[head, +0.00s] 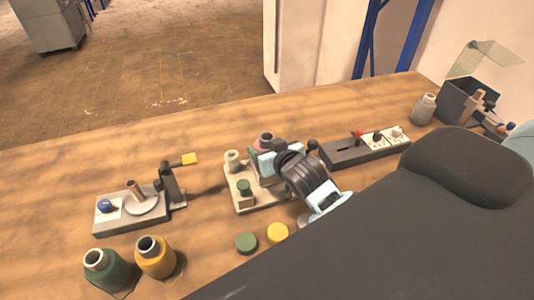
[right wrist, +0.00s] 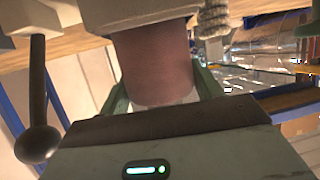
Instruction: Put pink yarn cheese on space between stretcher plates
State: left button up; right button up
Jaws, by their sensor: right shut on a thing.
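The pink yarn cheese (head: 266,139) shows its top and dark core hole beside my right gripper in the head view. In the right wrist view the pink yarn cheese (right wrist: 155,65) fills the middle, between the two fingers. My right gripper (head: 266,158) is shut on it, over the stretcher (head: 245,204), a cream-based device with a green knob and a cream spool at its left. The stretcher plates and the space between them are mostly hidden by my gripper and wrist. I cannot tell whether the cheese touches them. My left gripper is not in view.
Green (head: 106,272) and yellow (head: 157,258) yarn cones stand front left, near a device with a yellow-tipped lever (head: 130,212). Green (head: 246,243) and yellow (head: 277,233) discs lie before the stretcher. A switch strip (head: 365,147), grey cone (head: 424,108) and dark box (head: 462,102) stand right.

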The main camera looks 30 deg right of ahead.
jog(key=shift+f, duration=1.1)
jog(key=shift+f, duration=0.15)
jog(key=o, duration=1)
jog(key=shift+o, duration=0.2)
jog(key=shift+s+r, duration=0.1)
jog(key=shift+r, duration=0.1)
jog(key=v, duration=1.2)
jog(key=shift+b, duration=0.3)
